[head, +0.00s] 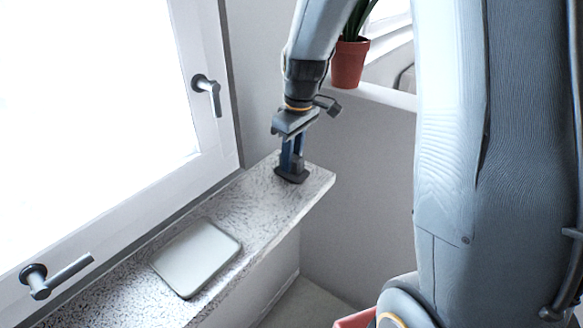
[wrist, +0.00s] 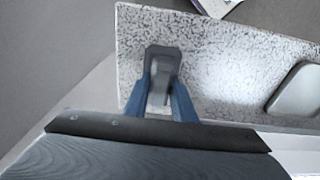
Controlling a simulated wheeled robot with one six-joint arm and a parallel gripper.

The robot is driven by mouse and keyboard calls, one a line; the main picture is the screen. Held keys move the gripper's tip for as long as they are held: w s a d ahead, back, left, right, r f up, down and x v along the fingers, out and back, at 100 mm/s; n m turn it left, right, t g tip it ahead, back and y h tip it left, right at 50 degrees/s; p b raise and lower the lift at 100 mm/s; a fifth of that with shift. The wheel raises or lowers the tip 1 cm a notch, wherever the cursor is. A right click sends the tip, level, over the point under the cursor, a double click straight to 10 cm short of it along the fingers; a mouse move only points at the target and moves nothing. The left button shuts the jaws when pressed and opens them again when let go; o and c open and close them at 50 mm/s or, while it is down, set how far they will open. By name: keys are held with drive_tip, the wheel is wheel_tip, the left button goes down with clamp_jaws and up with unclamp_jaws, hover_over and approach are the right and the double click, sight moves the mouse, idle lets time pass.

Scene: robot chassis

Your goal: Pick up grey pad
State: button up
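The grey pad (head: 196,257) is a flat, light grey slab with rounded corners and a dark edge. It lies on the speckled stone sill in the head view. In the wrist view part of the pad (wrist: 298,92) shows at the right edge, cut off by the frame. My gripper (head: 291,168) points down at the far end of the sill, apart from the pad. In the wrist view its blue fingers (wrist: 161,75) converge at a dark grey piece. I cannot tell whether that piece is the fingertips or a separate object between them.
The speckled sill (head: 255,205) is bare between my gripper and the pad. A window with a dark handle (head: 207,88) borders its left side. A potted plant (head: 349,62) stands on a ledge behind. The sill's right edge drops off.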

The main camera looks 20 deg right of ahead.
drive_tip(key=shift+r, duration=0.1)
clamp_jaws()
wheel_tip(320, 180, up, 10)
drive_tip(key=shift+f+b, duration=0.1)
drive_tip(key=shift+b, duration=0.85)
